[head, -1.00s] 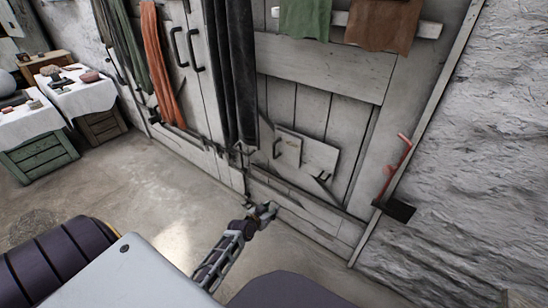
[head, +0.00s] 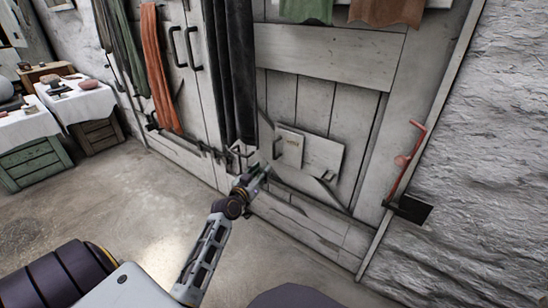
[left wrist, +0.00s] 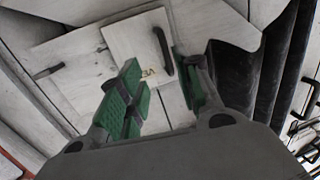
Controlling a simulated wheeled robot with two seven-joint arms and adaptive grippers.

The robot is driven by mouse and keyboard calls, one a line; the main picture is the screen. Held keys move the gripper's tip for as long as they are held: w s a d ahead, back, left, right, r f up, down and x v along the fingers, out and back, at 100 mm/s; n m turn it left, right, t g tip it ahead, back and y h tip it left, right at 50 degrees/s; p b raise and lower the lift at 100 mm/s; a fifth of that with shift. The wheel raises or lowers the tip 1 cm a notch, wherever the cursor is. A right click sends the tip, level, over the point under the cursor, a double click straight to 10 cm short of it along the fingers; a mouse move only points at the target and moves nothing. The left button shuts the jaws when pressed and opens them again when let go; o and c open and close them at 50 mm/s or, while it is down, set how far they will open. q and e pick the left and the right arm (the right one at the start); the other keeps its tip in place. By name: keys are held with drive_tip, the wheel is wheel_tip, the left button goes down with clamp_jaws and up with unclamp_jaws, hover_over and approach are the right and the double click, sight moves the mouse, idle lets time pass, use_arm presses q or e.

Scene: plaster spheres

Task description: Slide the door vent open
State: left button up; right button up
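The door vent is a small pale panel (head: 290,143) with a dark handle (head: 278,148), set low on the grey wooden door over a wider pale board (head: 322,155). In the left wrist view the vent panel (left wrist: 138,45) carries some lettering, and its dark curved handle (left wrist: 163,51) stands upright beyond the fingertips. My left gripper (head: 262,172) is just below and left of the vent. In the left wrist view its green-padded fingers (left wrist: 160,88) are apart with nothing between them. The handle appears ahead of the gap, nearer the right finger; contact cannot be told. My right gripper is not in view.
Dark cloths (head: 232,75) hang left of the vent. A red lever (head: 406,158) is mounted by the rough wall at right. Cloth-covered crates (head: 30,145) stand at far left. The floor (head: 120,205) between is clear.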

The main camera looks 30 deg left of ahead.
sight(274, 157)
use_arm(q)
drive_tip(key=shift+s+a+r+b, duration=0.1)
drive_tip(key=shift+a+r+b, duration=0.25)
drive_tip(key=shift+r, duration=0.5)
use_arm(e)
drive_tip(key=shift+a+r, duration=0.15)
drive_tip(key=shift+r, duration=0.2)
use_arm(q)
drive_tip(key=shift+w, duration=0.2)
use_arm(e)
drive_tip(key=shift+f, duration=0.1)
